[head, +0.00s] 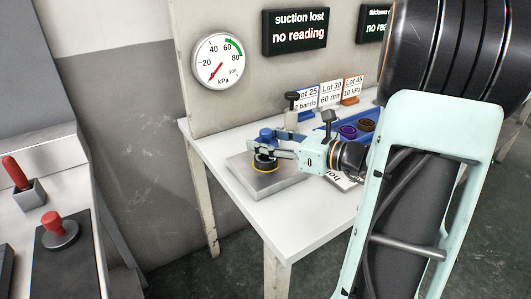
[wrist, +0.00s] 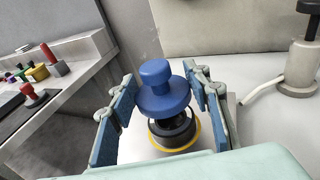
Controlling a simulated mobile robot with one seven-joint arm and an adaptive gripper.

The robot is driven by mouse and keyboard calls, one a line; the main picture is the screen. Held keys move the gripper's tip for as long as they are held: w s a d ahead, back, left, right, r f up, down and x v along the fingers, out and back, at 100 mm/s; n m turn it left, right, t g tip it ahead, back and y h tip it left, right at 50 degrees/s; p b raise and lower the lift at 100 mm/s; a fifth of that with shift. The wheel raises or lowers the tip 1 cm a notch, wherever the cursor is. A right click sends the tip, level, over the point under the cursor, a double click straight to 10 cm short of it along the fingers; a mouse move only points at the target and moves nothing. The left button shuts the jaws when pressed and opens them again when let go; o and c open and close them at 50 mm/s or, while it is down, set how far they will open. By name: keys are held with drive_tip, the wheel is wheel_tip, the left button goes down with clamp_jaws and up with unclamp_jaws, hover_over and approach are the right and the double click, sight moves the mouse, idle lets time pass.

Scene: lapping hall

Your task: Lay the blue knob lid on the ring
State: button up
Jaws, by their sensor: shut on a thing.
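The blue knob lid (wrist: 162,90) is upright between the two blue-padded fingers of my gripper (wrist: 162,92) in the wrist view. My gripper is shut on it. The lid also shows in the head view (head: 266,136), where my gripper (head: 272,148) reaches in from the right. Directly below the lid is a black ring (wrist: 175,134) with a yellow band around its base, also in the head view (head: 263,165). The lid hides part of the ring's top. I cannot tell whether lid and ring touch.
The ring stands on a square metal block (head: 268,184) near the white table's left front corner. Behind it is a black-topped grey device (head: 291,108). A blue tray (head: 330,134) with dark rings lies to the right, behind my wrist. A gauge (head: 218,61) hangs on the back panel.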

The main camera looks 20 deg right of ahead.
drive_tip(key=shift+f+b, duration=0.35)
drive_tip(key=shift+f, duration=1.1)
drive_tip(key=shift+f, duration=0.1)
drive_tip(key=o, duration=1.4)
drive_tip(key=shift+f, duration=0.1)
drive_tip(key=shift+r, duration=0.3)
drive_tip(key=p+v, duration=0.2)
drive_tip(key=v, duration=1)
drive_tip(key=shift+s, duration=0.1)
